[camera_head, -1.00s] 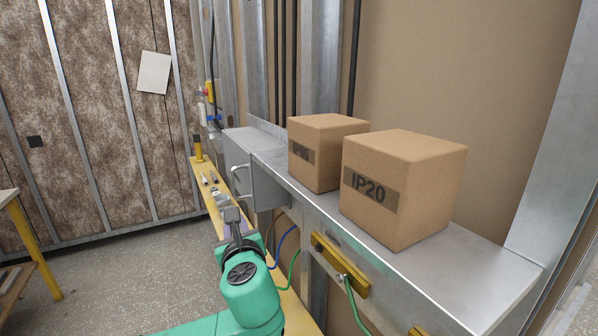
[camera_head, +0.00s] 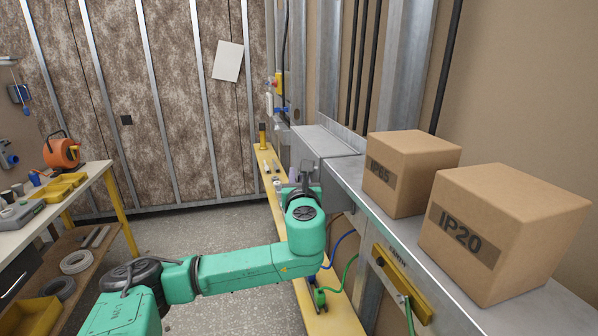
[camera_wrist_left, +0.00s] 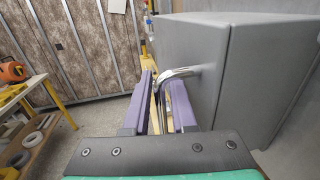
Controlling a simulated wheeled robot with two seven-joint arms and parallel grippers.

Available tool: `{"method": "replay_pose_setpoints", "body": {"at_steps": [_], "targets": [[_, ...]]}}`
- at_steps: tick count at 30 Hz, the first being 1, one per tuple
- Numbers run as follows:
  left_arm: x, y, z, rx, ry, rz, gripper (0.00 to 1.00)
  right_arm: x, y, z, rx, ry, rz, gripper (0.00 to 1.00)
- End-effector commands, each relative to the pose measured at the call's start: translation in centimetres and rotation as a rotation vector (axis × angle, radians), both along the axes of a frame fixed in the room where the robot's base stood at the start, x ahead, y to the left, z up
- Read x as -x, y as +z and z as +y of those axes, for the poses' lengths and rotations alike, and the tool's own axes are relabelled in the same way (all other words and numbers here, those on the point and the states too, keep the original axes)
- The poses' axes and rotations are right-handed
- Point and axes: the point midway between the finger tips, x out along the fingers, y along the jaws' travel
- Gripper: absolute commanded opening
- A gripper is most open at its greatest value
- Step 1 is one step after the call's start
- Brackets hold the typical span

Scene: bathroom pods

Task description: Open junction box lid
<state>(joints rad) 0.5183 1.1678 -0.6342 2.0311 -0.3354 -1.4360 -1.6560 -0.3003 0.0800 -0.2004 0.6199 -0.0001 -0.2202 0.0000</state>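The grey metal junction box (camera_head: 312,146) is fixed at the far end of the grey shelf and is partly hidden behind my left gripper (camera_head: 305,172). In the left wrist view the box (camera_wrist_left: 190,45) fills the upper right, and its lid looks closed. A curved chrome handle (camera_wrist_left: 181,74) sticks out from its face. The purple fingers of my left gripper (camera_wrist_left: 163,100) are open, and the handle's bent end lies between them. I cannot tell whether either finger touches it. My right gripper is not in view.
Two cardboard boxes, IP65 (camera_head: 408,172) and IP20 (camera_head: 500,228), stand on the shelf (camera_head: 390,222). Below run a yellow ledge (camera_head: 318,310) and green and blue cables. A workbench (camera_head: 88,182) with tools stands at left. Open floor lies between.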

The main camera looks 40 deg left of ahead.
Motion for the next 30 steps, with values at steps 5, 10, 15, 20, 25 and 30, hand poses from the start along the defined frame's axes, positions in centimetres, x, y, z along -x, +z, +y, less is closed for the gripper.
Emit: {"method": "replay_pose_setpoints", "body": {"at_steps": [5, 10, 15, 20, 25, 30], "targets": [[-0.03, -0.08, 0.0, 0.001, 0.0, 0.001, 0.24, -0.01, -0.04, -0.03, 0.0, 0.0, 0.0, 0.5], [-0.02, -0.08, -0.02, 0.001, 0.0, 0.001, 0.0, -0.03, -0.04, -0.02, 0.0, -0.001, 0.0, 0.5], [-0.01, -0.08, -0.03, 0.001, 0.0, 0.001, 0.0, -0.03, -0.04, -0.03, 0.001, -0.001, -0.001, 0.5], [-0.01, -0.08, -0.04, 0.001, 0.0, 0.001, 0.0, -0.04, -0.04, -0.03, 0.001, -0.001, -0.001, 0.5], [-0.01, -0.09, -0.04, 0.001, 0.0, 0.001, 0.0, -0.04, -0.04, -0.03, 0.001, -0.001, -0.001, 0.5], [0.0, -0.1, -0.04, 0.0, 0.0, 0.001, 0.0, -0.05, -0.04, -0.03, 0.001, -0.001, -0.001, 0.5]]}}
